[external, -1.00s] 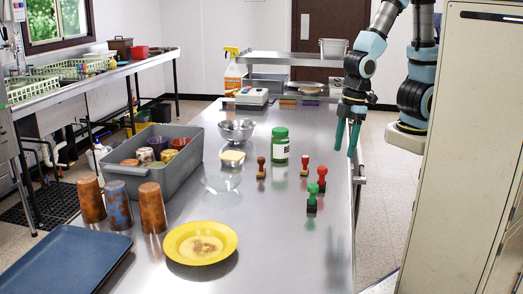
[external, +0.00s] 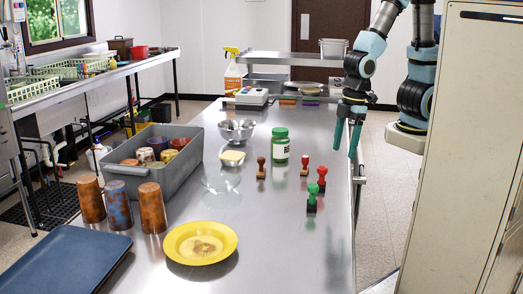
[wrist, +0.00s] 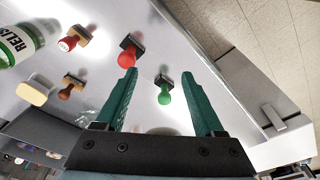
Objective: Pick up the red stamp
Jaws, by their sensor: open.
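Two stamps have red handles. One, the red stamp with a black base (external: 321,179), stands upright near the table's right edge; in the wrist view its red knob (wrist: 127,58) shows beside the left fingertip. The other red-handled stamp, with a wooden base (external: 305,167), stands just behind and left of it, and at upper left in the wrist view (wrist: 70,43). A green stamp (external: 312,198) stands in front; in the wrist view it appears between the fingers (wrist: 164,97). My gripper (external: 345,150) is open and empty, above the table's right edge, apart from the stamps.
A brown stamp (external: 261,169) and a green-capped bottle (external: 280,149) stand left of the red stamps. A yellow plate (external: 201,244), cups (external: 152,209), a grey bin (external: 178,178) and a blue tray (external: 62,262) lie farther left. The table right front is clear.

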